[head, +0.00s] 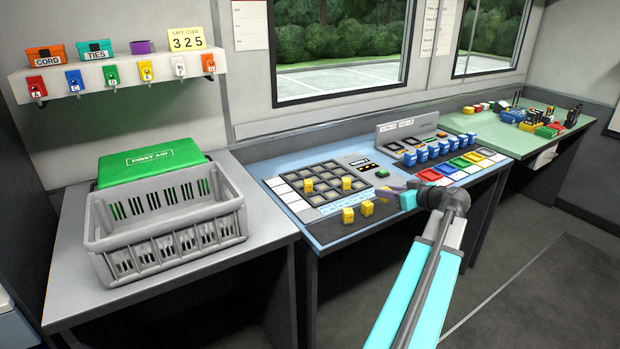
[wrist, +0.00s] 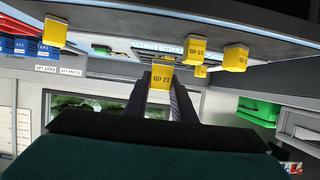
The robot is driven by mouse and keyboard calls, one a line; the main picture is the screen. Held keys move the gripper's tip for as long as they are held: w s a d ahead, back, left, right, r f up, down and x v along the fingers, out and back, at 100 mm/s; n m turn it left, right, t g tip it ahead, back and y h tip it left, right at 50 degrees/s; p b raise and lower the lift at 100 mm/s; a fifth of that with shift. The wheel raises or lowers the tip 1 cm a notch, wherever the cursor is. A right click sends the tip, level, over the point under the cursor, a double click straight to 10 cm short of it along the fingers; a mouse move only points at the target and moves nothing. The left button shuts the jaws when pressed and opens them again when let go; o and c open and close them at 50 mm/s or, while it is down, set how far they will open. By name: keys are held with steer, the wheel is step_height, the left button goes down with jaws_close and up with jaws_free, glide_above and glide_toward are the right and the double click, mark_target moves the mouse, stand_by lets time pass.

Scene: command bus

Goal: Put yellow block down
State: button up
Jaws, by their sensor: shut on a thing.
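My gripper (head: 390,191) is over the right part of the blue console desk, near its front. In the wrist view its two dark fingers are shut on a yellow block (wrist: 162,76) marked with a 12. In the head view the held block is small and hard to make out at the fingertips. Two yellow blocks (head: 308,184) (head: 347,182) sit in a dark grid of square cells (head: 320,178). Two more yellow blocks (head: 348,215) (head: 367,208) stand on the dark strip in front of the grid.
A row of blue blocks (head: 421,155) and coloured tiles (head: 458,163) lie to the right of the grid. A grey basket (head: 165,249) and green first aid case (head: 150,161) stand on the left table. A green desk (head: 490,128) with clutter is at the far right.

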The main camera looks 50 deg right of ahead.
steer(key=shift+w, duration=0.5)
steer(key=shift+r, duration=0.1)
